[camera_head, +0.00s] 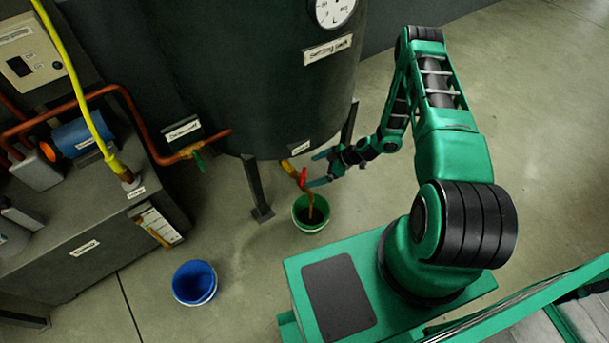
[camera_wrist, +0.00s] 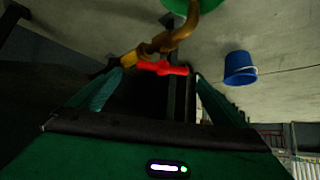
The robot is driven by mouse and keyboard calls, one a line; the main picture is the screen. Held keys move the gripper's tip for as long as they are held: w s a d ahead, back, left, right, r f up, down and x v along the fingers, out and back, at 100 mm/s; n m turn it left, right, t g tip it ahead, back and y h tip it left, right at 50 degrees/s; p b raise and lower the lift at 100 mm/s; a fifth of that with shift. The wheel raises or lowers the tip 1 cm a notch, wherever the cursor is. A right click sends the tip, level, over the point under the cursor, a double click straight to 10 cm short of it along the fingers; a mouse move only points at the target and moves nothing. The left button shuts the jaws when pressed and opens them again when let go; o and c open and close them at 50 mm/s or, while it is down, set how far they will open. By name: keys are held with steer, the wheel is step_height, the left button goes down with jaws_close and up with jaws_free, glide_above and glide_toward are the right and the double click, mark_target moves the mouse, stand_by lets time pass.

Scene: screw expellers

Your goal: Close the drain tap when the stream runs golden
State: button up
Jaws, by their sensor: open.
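The drain tap (camera_head: 289,168) is a brass fitting low on the dark tank, with a red handle (camera_head: 303,178). A brownish-amber streak (camera_head: 311,205) runs down from it into a green bucket (camera_head: 298,222) with dark contents; I cannot tell where spout ends and stream begins. My gripper (camera_head: 319,169) is open, its fingers just right of the handle. In the wrist view the red handle (camera_wrist: 165,68) lies crosswise between the fingertips, with no clear contact. The curved brass spout (camera_wrist: 184,36) is beyond it, and part of the green bucket (camera_wrist: 178,6) shows at the top edge.
The dark tank (camera_head: 270,90) stands on legs, one leg (camera_head: 257,190) left of the tap. Another tap with a green handle (camera_head: 200,161) is on a copper pipe to the left. A blue bucket (camera_head: 194,283) stands on open floor. A grey cabinet (camera_head: 80,250) fills the left.

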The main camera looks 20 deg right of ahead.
mark_target(303, 175)
steer(key=x, duration=0.7)
steer(key=shift+a+f, duration=0.1)
steer(key=shift+a, duration=0.05)
